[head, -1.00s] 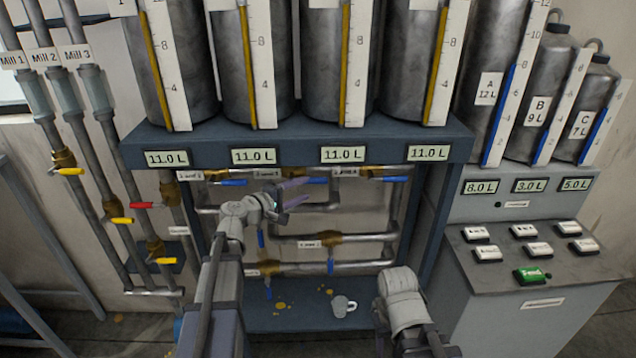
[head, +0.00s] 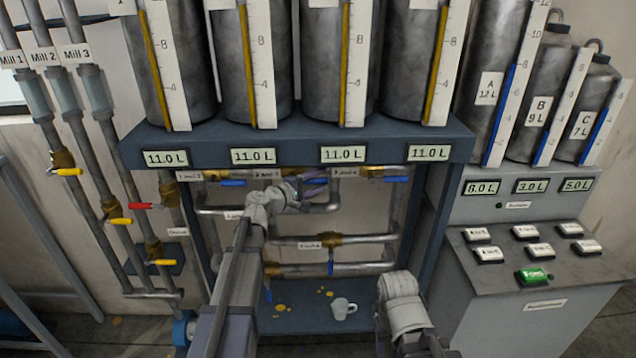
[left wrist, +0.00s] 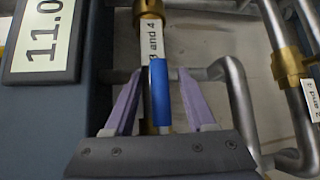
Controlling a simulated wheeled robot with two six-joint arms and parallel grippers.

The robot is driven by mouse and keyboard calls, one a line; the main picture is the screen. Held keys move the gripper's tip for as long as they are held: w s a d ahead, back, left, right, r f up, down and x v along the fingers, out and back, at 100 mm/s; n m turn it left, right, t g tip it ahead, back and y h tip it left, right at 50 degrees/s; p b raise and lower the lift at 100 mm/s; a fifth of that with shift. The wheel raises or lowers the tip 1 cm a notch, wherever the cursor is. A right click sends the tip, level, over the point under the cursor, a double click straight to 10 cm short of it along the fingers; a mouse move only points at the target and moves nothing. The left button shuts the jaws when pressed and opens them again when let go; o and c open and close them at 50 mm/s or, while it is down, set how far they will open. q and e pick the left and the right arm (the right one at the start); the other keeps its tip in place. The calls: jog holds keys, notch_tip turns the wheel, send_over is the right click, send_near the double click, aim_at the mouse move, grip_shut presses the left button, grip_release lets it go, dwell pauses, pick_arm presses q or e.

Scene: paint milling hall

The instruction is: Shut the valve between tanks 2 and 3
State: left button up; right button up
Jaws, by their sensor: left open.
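Tank 2 (head: 233,90) and tank 3 (head: 315,85) stand on the shelf. Below them, the label "2 and 3" (head: 266,173) is on the upper pipe, left of that valve's brass body. My left gripper (head: 318,184), open with purple fingers, is at this valve and largely hides it in the head view. In the left wrist view, the valve's blue handle (left wrist: 160,95) lies between the open fingers, in line with the pipe. The label "3 and 4" (left wrist: 151,40) shows just beyond its tip. I cannot tell if a finger touches the handle. My right gripper is out of view.
Similar blue handles sit left (head: 232,183) and right (head: 396,179) on the same pipe. Lower pipes with brass valves (head: 331,239) run beneath. A white mug (head: 343,307) stands on the bottom shelf. Mill pipes are at left, a button console (head: 535,305) at right.

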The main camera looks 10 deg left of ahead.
pick_arm(q)
jog(key=shift+c, duration=0.3)
grip_shut()
dwell(1.1)
